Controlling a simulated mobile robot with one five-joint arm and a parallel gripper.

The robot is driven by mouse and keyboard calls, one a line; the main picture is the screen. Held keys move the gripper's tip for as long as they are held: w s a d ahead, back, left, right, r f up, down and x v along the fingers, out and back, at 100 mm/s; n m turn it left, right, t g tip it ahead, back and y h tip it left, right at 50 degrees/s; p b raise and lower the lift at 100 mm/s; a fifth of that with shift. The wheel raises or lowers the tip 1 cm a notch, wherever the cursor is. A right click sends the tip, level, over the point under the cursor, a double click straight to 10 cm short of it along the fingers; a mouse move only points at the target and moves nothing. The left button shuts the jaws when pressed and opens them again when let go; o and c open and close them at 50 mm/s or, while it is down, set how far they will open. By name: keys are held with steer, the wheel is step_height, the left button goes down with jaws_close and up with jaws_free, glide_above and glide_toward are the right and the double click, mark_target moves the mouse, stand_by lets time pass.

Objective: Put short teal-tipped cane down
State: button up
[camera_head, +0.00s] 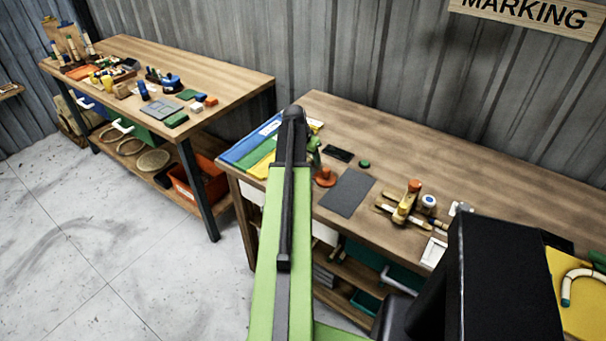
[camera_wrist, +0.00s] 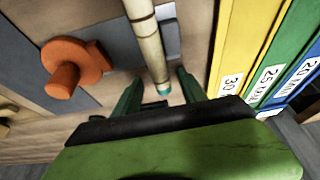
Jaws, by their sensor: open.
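A pale straight cane (camera_wrist: 148,38) with a teal end (camera_wrist: 164,88) shows in the wrist view. It runs from the top edge down to the gap between my fingers. My gripper (camera_wrist: 158,82) is open, with a dark green finger on each side of the cane's teal end and visible gaps. I cannot tell whether the cane rests on the bench or stands up from it. In the head view my gripper (camera_head: 314,152) is mostly hidden behind my arm, over the left end of the near bench (camera_head: 470,160). I cannot make out this cane there.
Yellow, green and blue labelled strips (camera_wrist: 243,50) lie right of the cane in the wrist view. An orange knobbed piece (camera_wrist: 75,62) is at left. A grey mat (camera_head: 347,193) and wooden tools (camera_head: 407,203) lie farther right. Another bench (camera_head: 225,80) stands left.

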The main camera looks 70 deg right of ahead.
jaws_close()
stand_by(0.3)
steer(key=shift+r, duration=0.15)
steer(key=shift+r+p, duration=0.25)
steer(key=shift+p, duration=0.25)
steer(key=r+p, duration=0.4)
steer(key=shift+s+r+p, duration=0.3)
steer(key=shift+s, duration=0.1)
steer(key=s+r+p, duration=0.5)
steer(key=s, duration=0.6)
steer(key=shift+r+p, duration=0.35)
